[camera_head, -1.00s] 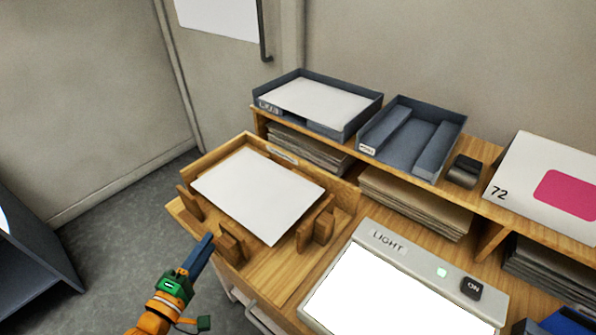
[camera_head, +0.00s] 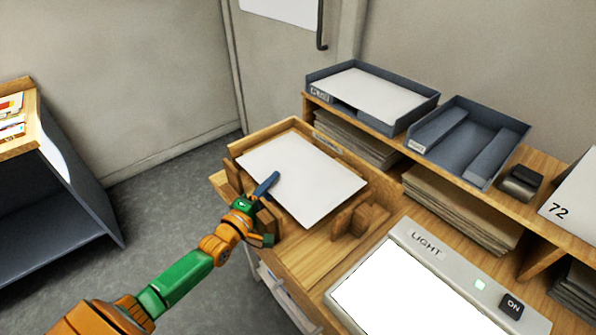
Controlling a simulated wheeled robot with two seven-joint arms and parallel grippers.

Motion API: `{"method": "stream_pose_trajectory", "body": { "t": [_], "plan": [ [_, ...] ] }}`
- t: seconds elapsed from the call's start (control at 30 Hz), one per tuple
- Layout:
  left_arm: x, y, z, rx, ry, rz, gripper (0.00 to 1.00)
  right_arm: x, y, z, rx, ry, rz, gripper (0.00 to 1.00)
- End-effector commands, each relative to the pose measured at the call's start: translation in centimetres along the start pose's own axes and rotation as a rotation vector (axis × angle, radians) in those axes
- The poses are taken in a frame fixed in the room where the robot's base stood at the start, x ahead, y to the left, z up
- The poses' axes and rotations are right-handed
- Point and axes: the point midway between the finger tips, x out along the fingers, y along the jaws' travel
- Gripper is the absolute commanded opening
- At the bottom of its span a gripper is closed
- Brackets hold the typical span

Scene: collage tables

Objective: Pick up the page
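A blank white page (camera_head: 310,180) lies in a shallow wooden tray (camera_head: 290,250) with wooden blocks at its edges. My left gripper (camera_head: 268,184) is at the page's left front edge, its blue finger overlapping the page in the picture. I cannot tell whether it touches the page or whether the fingers are apart. My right gripper is not in view. Another white sheet (camera_head: 368,92) lies in a grey letter tray (camera_head: 318,88) on the shelf behind.
A light box (camera_head: 430,246) with an ON switch (camera_head: 512,306) stands at the front right. An empty grey tray (camera_head: 455,145), a small black object (camera_head: 522,180) and a card marked 72 (camera_head: 572,208) are on the shelf. A dark cabinet (camera_head: 85,205) stands at left, with open floor between.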

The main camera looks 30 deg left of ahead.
Motion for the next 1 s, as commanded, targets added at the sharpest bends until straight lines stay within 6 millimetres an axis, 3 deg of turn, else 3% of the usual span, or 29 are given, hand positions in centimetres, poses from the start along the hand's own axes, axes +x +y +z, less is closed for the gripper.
{"method": "stream_pose_trajectory", "body": {
  "t": [0.03,0.1,0.5,0.8,1.0],
  "plan": [
    [0.0,0.0,0.0,0.000,0.000,0.000,0.14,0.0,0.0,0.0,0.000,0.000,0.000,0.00],
    [0.0,0.0,0.0,0.000,0.000,0.000,0.00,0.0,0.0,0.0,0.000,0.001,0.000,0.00],
    [0.0,0.4,0.0,0.000,0.000,0.000,0.00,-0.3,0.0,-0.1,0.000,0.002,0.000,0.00],
    [-0.1,8.1,0.0,-0.001,0.000,0.003,0.00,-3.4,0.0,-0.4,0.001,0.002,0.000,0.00],
    [0.7,10.7,-0.3,0.001,0.005,0.003,0.00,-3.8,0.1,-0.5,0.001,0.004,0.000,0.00]
  ]
}}
